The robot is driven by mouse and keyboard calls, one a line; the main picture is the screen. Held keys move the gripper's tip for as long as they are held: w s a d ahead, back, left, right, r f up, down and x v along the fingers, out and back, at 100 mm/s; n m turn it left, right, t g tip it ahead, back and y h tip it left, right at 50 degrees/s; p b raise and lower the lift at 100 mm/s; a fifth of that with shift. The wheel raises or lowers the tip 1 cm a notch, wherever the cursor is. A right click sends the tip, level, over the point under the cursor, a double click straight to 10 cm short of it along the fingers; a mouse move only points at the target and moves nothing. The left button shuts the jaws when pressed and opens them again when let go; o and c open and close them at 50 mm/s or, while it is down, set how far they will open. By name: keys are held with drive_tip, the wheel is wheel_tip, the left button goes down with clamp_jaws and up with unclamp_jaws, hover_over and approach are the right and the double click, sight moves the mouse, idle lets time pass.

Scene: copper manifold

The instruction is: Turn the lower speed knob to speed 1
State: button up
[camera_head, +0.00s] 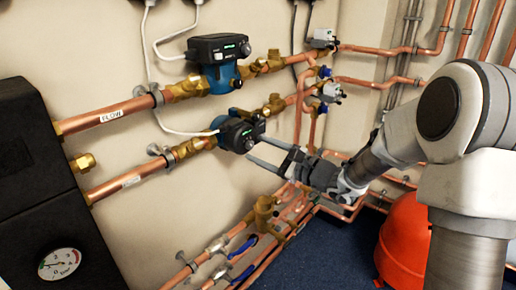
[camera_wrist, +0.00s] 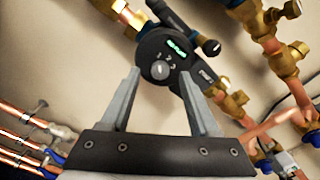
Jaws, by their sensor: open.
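The lower pump (camera_head: 237,132) is a black-faced unit with a small lit display, fitted in the lower copper pipe. Its speed knob (camera_wrist: 160,69) shows in the wrist view as a round grey dial with small marks around it, below the green display (camera_wrist: 177,46). The knob's exact setting is too small to read. My gripper (camera_head: 265,149) is open in front of the pump face, its fingers reaching toward the knob. In the wrist view my gripper's fingertips (camera_wrist: 160,78) stand on either side of the knob. I cannot tell whether they touch the pump.
The upper pump (camera_head: 218,58), with its own display, sits above on the parallel pipe. Brass valves (camera_head: 264,212) and copper pipes lie below. A dark panel with a gauge (camera_head: 60,264) stands at left. A red tank (camera_head: 404,240) stands at right beside my arm.

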drive_tip(key=p+v, duration=0.2)
drive_tip(key=v, duration=1.4)
drive_tip(key=shift+d, duration=0.1)
